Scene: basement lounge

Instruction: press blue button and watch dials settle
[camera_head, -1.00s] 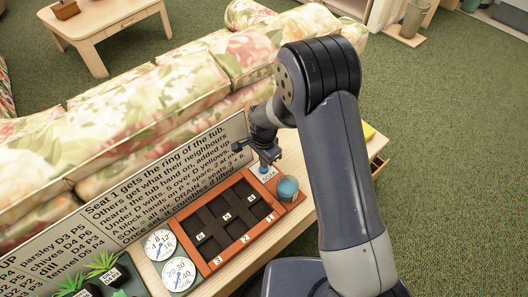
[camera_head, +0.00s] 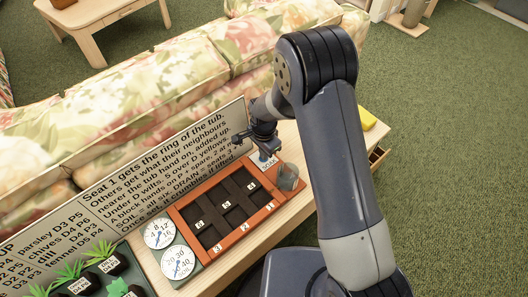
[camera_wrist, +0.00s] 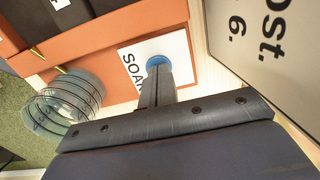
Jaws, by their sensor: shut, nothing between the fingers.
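The blue button (camera_wrist: 158,62) sits on a white card marked SOAK (camera_wrist: 132,65) at the end of the orange tray. My gripper (camera_wrist: 158,80) is shut and empty, its fingertips pointing down over the button and covering part of it in the wrist view; I cannot tell whether they press it. In the head view my gripper (camera_head: 265,153) is above the card (camera_head: 265,162), and the button is mostly hidden. Two white round dials stand left of the tray, an upper dial (camera_head: 158,234) and a lower dial (camera_head: 178,263). Their needles are too small to read exactly.
The clear ringed tub (camera_head: 289,177), also in the wrist view (camera_wrist: 62,103), stands close beside the card. The orange tray (camera_head: 183,223) has dark numbered compartments. A text board (camera_head: 150,165) rises behind. Potted plants (camera_head: 107,262) stand at lower left.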

